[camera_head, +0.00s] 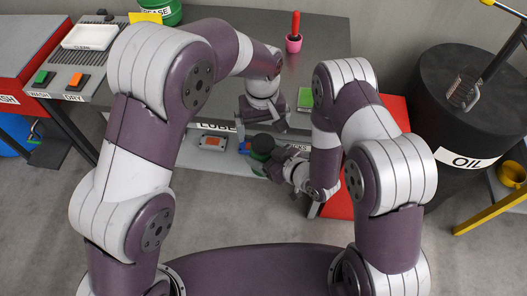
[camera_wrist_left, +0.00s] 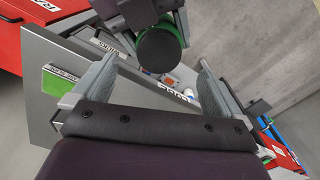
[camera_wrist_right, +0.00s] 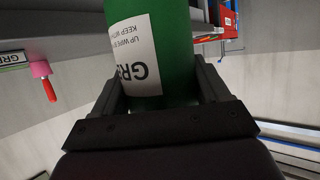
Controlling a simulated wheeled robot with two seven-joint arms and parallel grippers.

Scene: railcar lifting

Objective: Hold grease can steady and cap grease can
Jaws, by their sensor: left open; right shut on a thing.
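The green grease can (camera_wrist_right: 165,60) fills the upper middle of the right wrist view, its white label upside down. My right gripper (camera_wrist_right: 156,88) is shut on it. In the head view the can (camera_head: 259,155) is partly hidden by my right gripper (camera_head: 280,163), and a dark round top (camera_head: 263,143) shows on it. The can's round black end (camera_wrist_left: 158,50) faces my left wrist camera, with a thin green edge. I cannot tell if that is a cap. My left gripper (camera_wrist_left: 155,68) is open, its fingers apart on either side of that end in view. No separate cap is clearly visible.
A lower shelf (camera_head: 180,158) carries an orange-marked block (camera_head: 212,143). A black oil barrel (camera_head: 440,120) stands at the right.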

